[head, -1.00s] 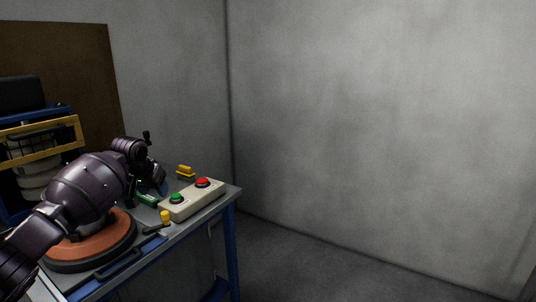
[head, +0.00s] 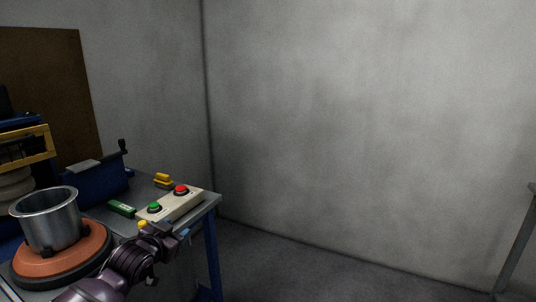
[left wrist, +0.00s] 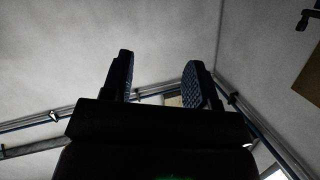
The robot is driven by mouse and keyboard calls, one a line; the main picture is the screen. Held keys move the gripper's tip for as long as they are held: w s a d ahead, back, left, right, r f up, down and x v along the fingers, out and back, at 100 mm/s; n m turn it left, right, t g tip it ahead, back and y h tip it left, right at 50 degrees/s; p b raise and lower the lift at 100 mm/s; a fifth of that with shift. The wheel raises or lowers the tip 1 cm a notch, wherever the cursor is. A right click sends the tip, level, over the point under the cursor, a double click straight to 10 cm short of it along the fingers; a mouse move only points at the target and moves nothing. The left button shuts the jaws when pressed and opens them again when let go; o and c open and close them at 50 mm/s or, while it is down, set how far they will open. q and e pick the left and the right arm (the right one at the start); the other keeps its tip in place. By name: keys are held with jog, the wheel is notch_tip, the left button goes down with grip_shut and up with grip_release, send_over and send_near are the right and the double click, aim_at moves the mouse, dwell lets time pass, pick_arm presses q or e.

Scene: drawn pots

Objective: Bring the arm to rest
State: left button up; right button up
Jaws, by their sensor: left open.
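My left arm (head: 122,272) comes in low at the left of the head view, in front of the bench. Its gripper (head: 168,235) is near the bench's front edge, in front of the button box. In the left wrist view the two fingers (left wrist: 158,82) stand well apart with nothing between them. They point up toward the ceiling and walls. My right gripper is not in view.
A metal pot (head: 48,222) stands on an orange round base (head: 62,262). The button box (head: 172,205) has a green and a red button. A green item (head: 122,209) and a yellow piece (head: 163,180) lie nearby. The floor right of the bench (head: 211,245) is clear.

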pick_arm(q)
jog(key=s+a+f+n+g+y, duration=0.1)
jog(key=s+f, duration=0.7)
jog(key=s, duration=0.4)
jog(key=s+a+f+n+g+y, duration=0.1)
jog(key=s+f+n, duration=0.1)
jog(key=s+f, duration=0.7)
jog(key=s+a+f+n+g+y, duration=0.1)
jog(key=s+f, duration=0.7)
jog(key=s, duration=0.9)
jog(key=shift+s+f+n+g, duration=0.2)
jog(key=shift+f+n+g, duration=0.1)
jog(key=shift+n, duration=0.3)
jog(key=shift+c, duration=1.1)
